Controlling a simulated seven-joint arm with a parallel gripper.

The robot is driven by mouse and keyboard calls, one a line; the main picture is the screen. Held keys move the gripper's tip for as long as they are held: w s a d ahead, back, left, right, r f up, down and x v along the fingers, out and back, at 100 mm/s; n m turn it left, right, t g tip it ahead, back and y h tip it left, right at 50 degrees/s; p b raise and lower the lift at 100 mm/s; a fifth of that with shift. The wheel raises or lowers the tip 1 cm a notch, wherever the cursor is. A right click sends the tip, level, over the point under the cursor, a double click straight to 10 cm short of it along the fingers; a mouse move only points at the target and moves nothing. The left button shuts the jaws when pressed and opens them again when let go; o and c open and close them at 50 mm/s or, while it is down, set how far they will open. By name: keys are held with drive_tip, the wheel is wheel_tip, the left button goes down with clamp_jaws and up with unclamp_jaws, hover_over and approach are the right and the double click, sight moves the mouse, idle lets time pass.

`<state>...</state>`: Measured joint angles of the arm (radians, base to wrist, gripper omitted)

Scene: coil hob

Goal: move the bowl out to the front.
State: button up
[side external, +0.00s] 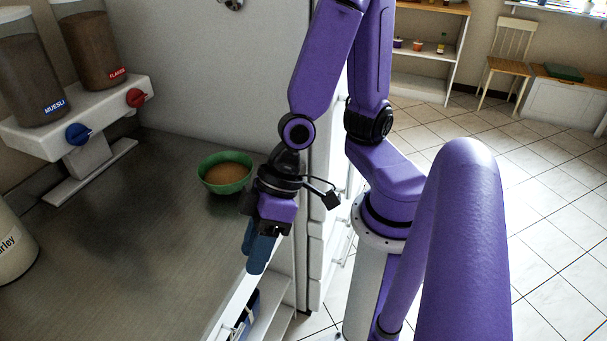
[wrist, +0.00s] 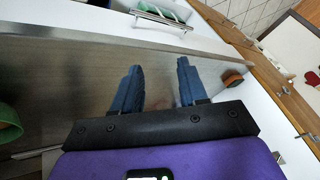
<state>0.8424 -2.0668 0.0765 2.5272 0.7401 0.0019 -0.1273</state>
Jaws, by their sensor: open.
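The green bowl (side external: 227,173) stands upright on the grey worktop, near the back wall panel, with something brown in it. In the wrist view only part of the green bowl (wrist: 8,130) shows at the left edge. My gripper (side external: 258,258) points down near the worktop's open edge, to the right of the bowl and apart from it. In the wrist view its two blue fingers (wrist: 160,75) are spread apart with nothing between them.
A cereal dispenser (side external: 90,122) with muesli and flakes stands at the back left. A cream jar (side external: 12,245) is at the left edge. The worktop (side external: 130,260) is clear in the middle and front. An open drawer (side external: 245,312) is below its edge.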

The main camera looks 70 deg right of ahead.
drive_tip(key=s+d+r+n+g+h, duration=0.1)
drive_tip(key=d+r+n+h, duration=0.1)
drive_tip(key=d, duration=0.5)
drive_tip(key=s+d+r+n+g+h, duration=0.1)
drive_tip(key=s+d+r+n+h, duration=0.1)
drive_tip(key=d, duration=0.5)
drive_tip(key=shift+r+n+h, duration=0.55)
drive_tip(key=shift+n+h, duration=0.15)
drive_tip(key=shift+n, duration=0.1)
